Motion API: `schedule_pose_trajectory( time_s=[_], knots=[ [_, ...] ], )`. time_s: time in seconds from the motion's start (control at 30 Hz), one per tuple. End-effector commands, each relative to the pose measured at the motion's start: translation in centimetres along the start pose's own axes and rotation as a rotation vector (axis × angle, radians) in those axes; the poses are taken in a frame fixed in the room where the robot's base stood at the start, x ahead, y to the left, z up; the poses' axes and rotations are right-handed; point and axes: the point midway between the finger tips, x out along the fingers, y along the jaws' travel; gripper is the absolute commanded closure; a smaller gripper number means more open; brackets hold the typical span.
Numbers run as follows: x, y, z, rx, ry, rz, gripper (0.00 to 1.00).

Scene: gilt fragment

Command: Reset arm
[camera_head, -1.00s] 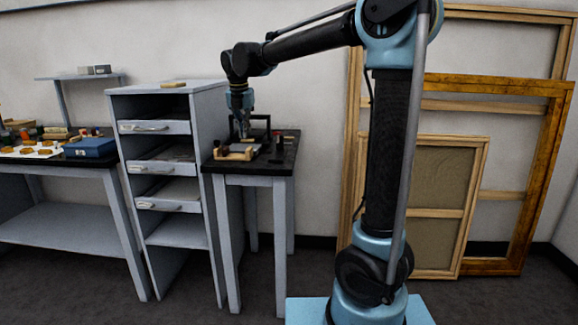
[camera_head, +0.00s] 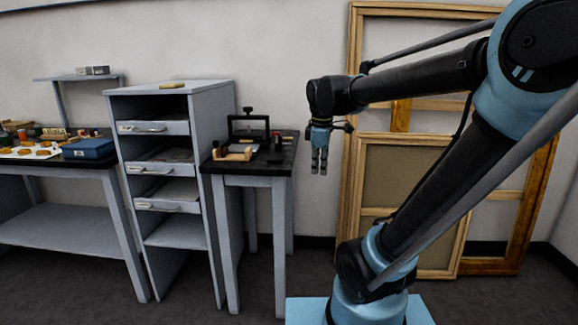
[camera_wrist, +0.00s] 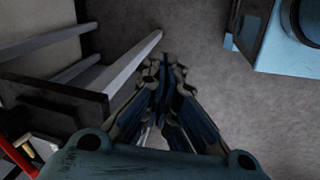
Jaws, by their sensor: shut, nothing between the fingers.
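My gripper (camera_head: 319,171) hangs pointing down in the head view, in the air to the right of the small black-topped table (camera_head: 283,160) and in front of the leaning wooden frames. It holds nothing. In the wrist view my gripper (camera_wrist: 166,65) has its fingers together above bare grey floor. My arm folds back to the right, with its upper joint high at the right of the head view.
The small table carries a black press-like device (camera_head: 248,127) and a wooden piece (camera_head: 233,154). A grey drawer cabinet (camera_head: 190,92) and a workbench with a blue box (camera_head: 88,148) stand left. Wooden frames (camera_head: 355,110) lean on the wall. Floor below my gripper is clear.

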Motion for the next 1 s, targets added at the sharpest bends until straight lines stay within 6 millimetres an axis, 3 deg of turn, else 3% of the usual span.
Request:
schedule_pose_trajectory(
  time_s=[0.03, 0.2, 0.5, 0.73, 1.0],
  knots=[
    [0.8, -1.3, 1.6, 0.099, 0.0, -0.001, 1.0],
    [3.5, -5.3, 5.7, 0.438, 0.0, -0.005, 1.0],
    [9.2, -12.5, 11.0, 1.02, 0.003, -0.011, 1.0],
    [12.1, -15.7, 12.7, 1.286, 0.004, -0.012, 1.0],
    [12.6, -16.2, 12.9, 1.336, 0.005, -0.013, 1.0]
  ],
)
